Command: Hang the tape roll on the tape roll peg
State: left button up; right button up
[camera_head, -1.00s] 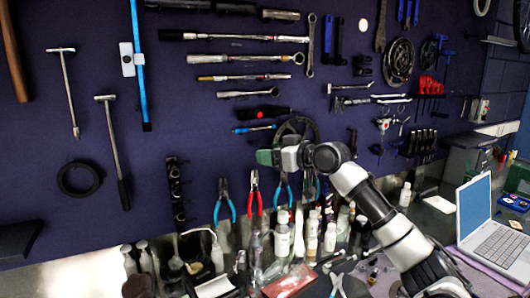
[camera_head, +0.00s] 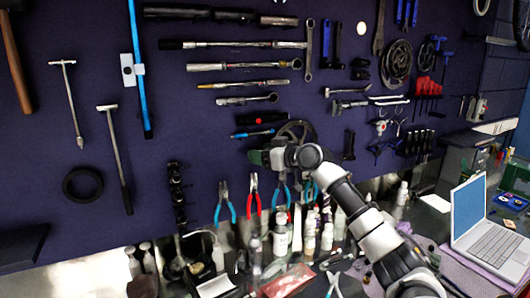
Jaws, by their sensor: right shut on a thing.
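My right gripper (camera_head: 272,157) is in front of the dark pegboard wall, pointing left. It is shut on a small dark green thing (camera_head: 256,157) at its tip, which looks like the tape roll. Its shape is mostly hidden by the gripper, and I cannot tell its hole. I cannot pick out the tape roll peg for certain among the wall fittings. My left gripper is not in view.
Behind the gripper is a dark ring-shaped part (camera_head: 297,124) on the wall. Pliers (camera_head: 254,196) hang just below, with bottles (camera_head: 281,237) on the bench. A laptop (camera_head: 495,243) is at right.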

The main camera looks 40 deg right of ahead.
jog(key=shift+w+d+p, duration=0.2)
jog(key=shift+w+p, duration=0.15)
jog(key=shift+w, duration=0.4)
jog(key=shift+w+d+f, duration=0.15)
jog(key=shift+w+f, duration=0.05)
jog(key=shift+w, duration=0.3)
jog(key=o, duration=1)
